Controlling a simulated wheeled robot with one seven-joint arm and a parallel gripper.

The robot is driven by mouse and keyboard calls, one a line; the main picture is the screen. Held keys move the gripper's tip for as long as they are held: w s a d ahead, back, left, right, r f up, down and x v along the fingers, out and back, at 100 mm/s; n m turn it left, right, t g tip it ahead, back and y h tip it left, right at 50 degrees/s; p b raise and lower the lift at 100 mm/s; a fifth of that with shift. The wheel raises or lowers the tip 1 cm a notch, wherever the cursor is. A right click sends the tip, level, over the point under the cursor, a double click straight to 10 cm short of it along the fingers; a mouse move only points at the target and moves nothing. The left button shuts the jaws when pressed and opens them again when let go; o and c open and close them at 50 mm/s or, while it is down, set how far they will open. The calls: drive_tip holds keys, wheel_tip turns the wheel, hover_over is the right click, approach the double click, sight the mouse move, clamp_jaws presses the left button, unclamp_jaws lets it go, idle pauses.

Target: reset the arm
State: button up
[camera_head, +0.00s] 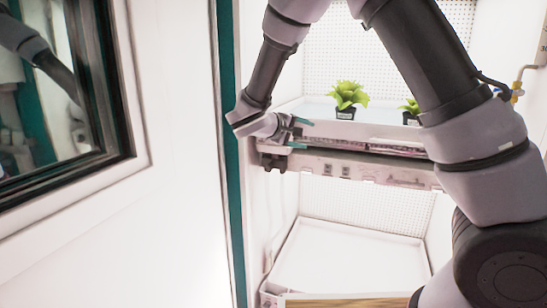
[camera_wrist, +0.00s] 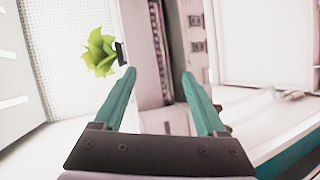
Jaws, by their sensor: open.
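My gripper (camera_head: 299,133) is at the front of the growth chamber, by the front edge of the upper shelf (camera_head: 318,128). Its two teal fingers are spread apart with nothing between them, and it also shows in the wrist view (camera_wrist: 158,85). My arm comes down from the top of the head view and bends at the wrist near the chamber's left side. A potted green plant (camera_head: 347,98) stands on the upper shelf beyond the gripper. It also shows in the wrist view (camera_wrist: 100,52), apart from the fingers.
A second potted plant (camera_head: 411,108) is partly hidden behind my arm. The lower shelf (camera_head: 345,258) looks empty, with a wooden surface (camera_head: 345,301) at its front. A white door with a dark-framed window (camera_head: 75,80) stands open at the left. A teal edge (camera_head: 230,150) borders the chamber.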

drive_tip(key=s+d+r+m+g+y, duration=0.2)
drive_tip(key=s+d+r+m+g, duration=0.15)
drive_tip(key=s+d, duration=0.35)
drive_tip(key=s+d+r+m+g+y, duration=0.25)
drive_tip(key=s+d+g, duration=0.2)
drive_tip(key=d, duration=0.55)
drive_tip(key=s+r+m+t+y, duration=0.2)
drive_tip(key=s+r+m+y, duration=0.1)
drive_tip(key=s, duration=0.4)
drive_tip(key=s+r+m+t+y, duration=0.3)
drive_tip(key=s+r+y, duration=0.1)
drive_tip(key=s, duration=0.3)
drive_tip(key=shift+r, duration=0.15)
